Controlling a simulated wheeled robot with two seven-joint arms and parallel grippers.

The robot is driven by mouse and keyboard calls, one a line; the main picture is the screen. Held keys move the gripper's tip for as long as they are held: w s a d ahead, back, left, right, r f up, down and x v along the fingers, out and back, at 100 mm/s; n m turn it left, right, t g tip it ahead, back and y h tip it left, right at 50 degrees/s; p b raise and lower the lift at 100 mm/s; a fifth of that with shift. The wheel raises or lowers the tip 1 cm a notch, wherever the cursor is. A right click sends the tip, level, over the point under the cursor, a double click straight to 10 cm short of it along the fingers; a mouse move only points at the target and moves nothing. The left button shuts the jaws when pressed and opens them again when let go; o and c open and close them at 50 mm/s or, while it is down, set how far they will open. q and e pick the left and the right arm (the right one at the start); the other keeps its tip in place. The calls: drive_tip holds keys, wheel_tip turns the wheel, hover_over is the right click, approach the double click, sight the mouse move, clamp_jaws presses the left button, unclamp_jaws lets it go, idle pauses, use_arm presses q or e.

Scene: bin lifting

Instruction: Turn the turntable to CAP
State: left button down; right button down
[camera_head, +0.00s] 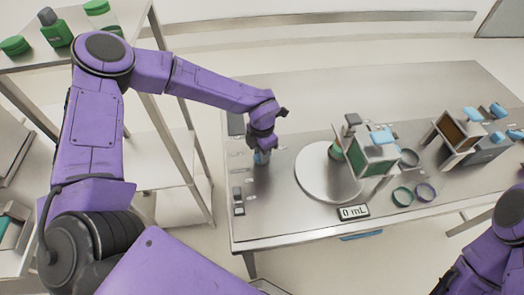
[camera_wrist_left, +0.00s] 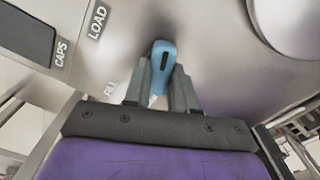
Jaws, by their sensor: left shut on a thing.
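The round grey turntable (camera_head: 312,180) lies on the metal table. Part of its edge shows at the top right of the left wrist view (camera_wrist_left: 295,22). My left gripper (camera_head: 262,150) is left of the turntable, pointing down at the table. It is shut on a blue handle (camera_wrist_left: 163,55), whose rounded top shows between the fingers in the left wrist view. Labels on the table near the handle read LOAD (camera_wrist_left: 97,22) and FILL (camera_wrist_left: 111,88); the FILL label is partly hidden by a finger. A CAPS label (camera_wrist_left: 61,53) sits beside a dark panel. My right gripper is out of view.
A box-shaped station (camera_head: 378,163) stands over the turntable's right side. A second station (camera_head: 455,133) is farther right. A 0 mL display (camera_head: 353,212) is at the front edge. Green and purple rings (camera_head: 402,196) lie nearby. A shelf with green-capped bottles (camera_head: 55,30) stands at left.

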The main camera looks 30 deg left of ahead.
use_arm(q)
drive_tip(key=c, duration=0.9)
unclamp_jaws()
drive_tip(key=shift+r, duration=0.1)
wheel_tip(320, 180, up, 11)
drive_tip(key=shift+f+b, duration=0.2)
drive_tip(key=shift+b, duration=1)
